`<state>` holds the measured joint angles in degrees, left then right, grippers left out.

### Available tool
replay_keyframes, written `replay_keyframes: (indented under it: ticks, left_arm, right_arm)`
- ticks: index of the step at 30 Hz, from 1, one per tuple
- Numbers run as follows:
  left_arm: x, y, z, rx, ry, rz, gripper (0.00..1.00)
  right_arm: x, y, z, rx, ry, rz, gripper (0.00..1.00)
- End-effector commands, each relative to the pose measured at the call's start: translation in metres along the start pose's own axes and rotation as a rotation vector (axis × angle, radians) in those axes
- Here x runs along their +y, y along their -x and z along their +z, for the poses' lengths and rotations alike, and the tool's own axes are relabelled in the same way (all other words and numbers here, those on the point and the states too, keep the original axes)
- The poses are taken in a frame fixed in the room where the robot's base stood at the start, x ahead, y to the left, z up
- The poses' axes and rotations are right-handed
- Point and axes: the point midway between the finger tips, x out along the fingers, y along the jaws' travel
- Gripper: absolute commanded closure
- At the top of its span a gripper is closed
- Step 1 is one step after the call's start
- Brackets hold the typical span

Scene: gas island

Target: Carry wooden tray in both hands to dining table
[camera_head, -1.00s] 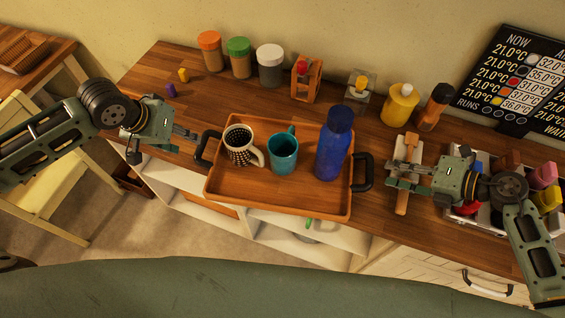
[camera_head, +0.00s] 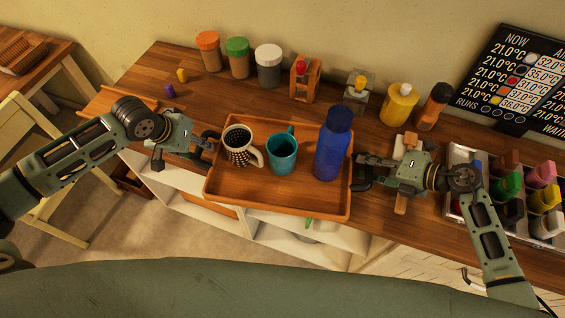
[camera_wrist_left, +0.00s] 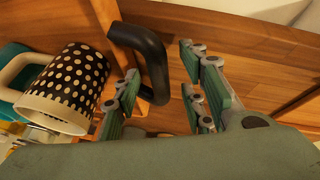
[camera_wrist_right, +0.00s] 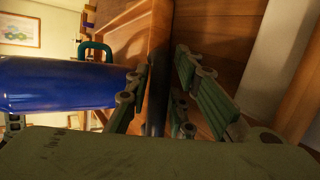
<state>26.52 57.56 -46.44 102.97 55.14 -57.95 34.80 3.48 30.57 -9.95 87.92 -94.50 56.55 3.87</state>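The wooden tray (camera_head: 280,199) sits on the counter with a dotted mug (camera_head: 240,150), a teal mug (camera_head: 283,154) and a blue bottle (camera_head: 332,146) upright on it. My left gripper (camera_head: 207,145) is at the tray's left black handle; in the left wrist view its fingers (camera_wrist_left: 165,90) are open with the handle (camera_wrist_left: 150,60) between or beside them. My right gripper (camera_head: 362,168) is at the right handle; in the right wrist view its fingers (camera_wrist_right: 160,88) are open with the dark handle (camera_wrist_right: 157,110) between them. Neither gripper is closed on a handle.
Jars (camera_head: 239,58), a yellow bottle (camera_head: 399,104) and a spice shaker (camera_head: 434,106) line the wall side. A bin of coloured bottles (camera_head: 525,195) stands right. A wooden chair (camera_head: 40,150) and another table (camera_head: 25,75) are at left.

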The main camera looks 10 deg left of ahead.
Motion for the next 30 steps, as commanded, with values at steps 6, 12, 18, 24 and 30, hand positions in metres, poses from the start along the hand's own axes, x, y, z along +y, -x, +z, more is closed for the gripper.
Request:
replay_keyframes:
  ticks: [6, 12, 18, 24, 30]
  left_arm:
    - [0.0001, 0.0003, -0.0002, 0.0, 0.0, 0.0, 0.75]
    - [0.0001, 0.0004, -0.0001, 0.0, 0.0, 0.0, 0.92]
    - [0.0, 0.0004, -0.0002, 0.0, -0.001, 0.0, 1.0]
    - [0.0, 0.0005, -0.0002, 0.0, -0.001, 0.0, 1.0]
    - [0.0014, 0.0041, -0.0056, 0.012, -0.003, 0.003, 1.0]
  right_arm:
    - [-0.0002, 0.0002, -0.0001, 0.0, 0.0, 0.0, 0.92]
    - [-0.0003, 0.0004, 0.0, 0.0, 0.0, 0.0, 1.0]
    - [-0.0003, 0.0004, 0.0, 0.0, 0.0, 0.0, 1.0]
    - [-0.0003, 0.0005, 0.0, 0.0, 0.001, -0.001, 1.0]
    - [0.0054, 0.002, 0.004, -0.008, 0.005, 0.008, 1.0]
